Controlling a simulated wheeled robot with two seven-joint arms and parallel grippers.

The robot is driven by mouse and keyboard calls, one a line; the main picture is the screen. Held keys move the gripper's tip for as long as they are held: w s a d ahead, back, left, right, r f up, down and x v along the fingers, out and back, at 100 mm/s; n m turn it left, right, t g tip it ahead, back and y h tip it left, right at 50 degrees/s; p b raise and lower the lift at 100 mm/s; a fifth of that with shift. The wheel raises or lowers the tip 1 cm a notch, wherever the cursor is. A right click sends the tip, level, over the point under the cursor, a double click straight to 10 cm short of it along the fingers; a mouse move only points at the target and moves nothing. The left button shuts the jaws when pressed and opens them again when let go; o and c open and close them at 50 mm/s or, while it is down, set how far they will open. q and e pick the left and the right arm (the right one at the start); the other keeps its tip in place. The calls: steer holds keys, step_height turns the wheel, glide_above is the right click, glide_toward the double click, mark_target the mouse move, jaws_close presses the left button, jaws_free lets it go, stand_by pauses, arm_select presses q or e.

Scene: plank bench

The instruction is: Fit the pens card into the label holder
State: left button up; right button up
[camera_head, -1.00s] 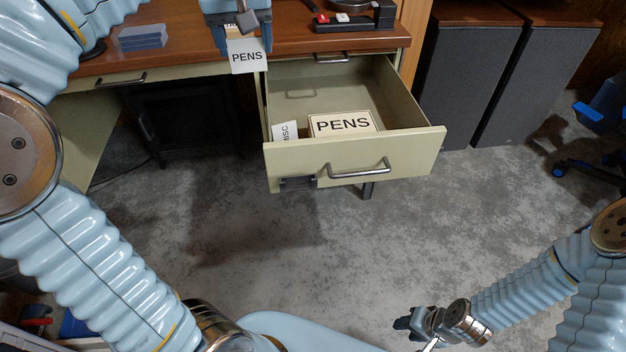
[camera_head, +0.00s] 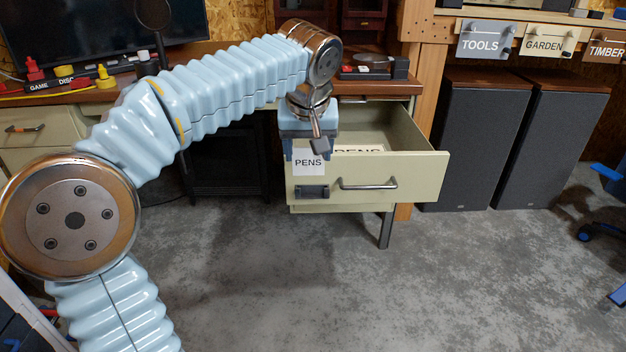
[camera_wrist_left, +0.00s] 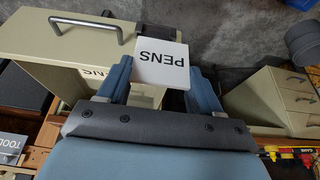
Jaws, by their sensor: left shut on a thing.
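The white pens card (camera_head: 308,164) is held in my left gripper (camera_head: 308,154), in front of the upper left of the open drawer's front. My left gripper is shut on the card's upper part, and the card hangs down with PENS facing out. The dark label holder (camera_head: 312,191) is on the drawer front, just below the card; a small gap shows between them. My right gripper is out of view.
The cream drawer (camera_head: 420,180) stands open, with a handle (camera_head: 368,185) right of the holder. A PENS sign (camera_head: 358,149) inside is partly hidden. Two speakers (camera_head: 485,140) stand to the right. The floor (camera_head: 400,290) in front is clear.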

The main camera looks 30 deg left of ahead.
arm_select(q)
steer(key=w+f, duration=0.1)
steer(key=w+a+f, duration=0.1)
steer(key=w+f, duration=0.1)
steer(key=w+a+f+b, duration=0.1)
steer(key=f, duration=0.1)
steer(key=shift+w+f, duration=0.25)
steer(key=shift+w, duration=0.1)
steer(key=shift+s+d+b+x, duration=0.15)
steer(key=shift+b+x, duration=0.15)
steer(key=shift+x, duration=0.6)
steer(key=shift+s+d+b+x, duration=0.15)
steer(key=shift+b+x, duration=0.1)
steer(key=shift+x, duration=0.7)
steer(key=shift+f, duration=0.3)
steer(key=o, duration=1)
steer(key=shift+r, duration=0.3)
steer(key=p+v, duration=0.2)
steer(key=v, duration=0.9)
steer(key=shift+s+r+p, duration=0.15)
steer(key=shift+r+p, duration=0.2)
